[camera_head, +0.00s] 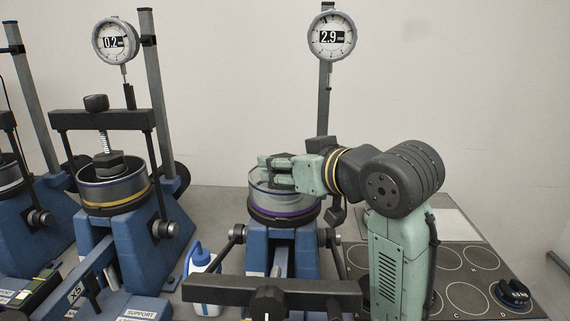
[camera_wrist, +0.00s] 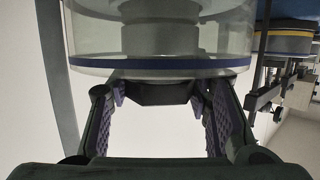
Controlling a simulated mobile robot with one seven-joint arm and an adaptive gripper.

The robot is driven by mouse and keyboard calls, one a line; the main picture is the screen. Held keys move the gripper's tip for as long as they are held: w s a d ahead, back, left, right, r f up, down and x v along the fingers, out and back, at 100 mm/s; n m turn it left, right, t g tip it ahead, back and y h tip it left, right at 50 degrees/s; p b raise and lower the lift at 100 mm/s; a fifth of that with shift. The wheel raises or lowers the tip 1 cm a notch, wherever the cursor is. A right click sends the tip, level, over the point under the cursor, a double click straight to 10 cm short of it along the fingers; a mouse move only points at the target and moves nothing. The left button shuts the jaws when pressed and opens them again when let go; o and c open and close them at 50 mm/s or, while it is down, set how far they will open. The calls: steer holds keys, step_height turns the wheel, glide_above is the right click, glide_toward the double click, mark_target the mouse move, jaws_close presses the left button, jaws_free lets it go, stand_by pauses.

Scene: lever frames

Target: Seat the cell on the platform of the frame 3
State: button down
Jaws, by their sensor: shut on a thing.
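The cell (camera_head: 262,200) is a clear cylinder with a purple band low down, upright over the round platform of the middle frame (camera_head: 255,245). No number on that frame is readable, so I cannot confirm it is frame 3. My gripper (camera_head: 276,172) reaches in from the right and is shut at the cell's top. In the wrist view, which looks inverted, the cell (camera_wrist: 160,38) shows a blue band, and my fingers stand either side of a dark piece at its top. I cannot tell whether the cell's base touches the platform everywhere.
The middle frame's dial (camera_head: 332,37) reads 2.9, and its dark crossbar (camera_head: 270,292) is lowered in front. The left frame holds a yellow-banded cell (camera_head: 112,188) under its crossbar; its dial (camera_head: 115,42) reads 0.2. A white-and-blue bottle (camera_head: 203,262) stands between them. A dark board with circles (camera_head: 465,262) lies right.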

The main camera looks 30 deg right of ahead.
steer(key=c, duration=1.1)
jaws_free()
steer(key=o, duration=0.4)
steer(key=shift+c, duration=0.2)
steer(key=shift+f, duration=0.15)
steer(key=v, duration=1.2)
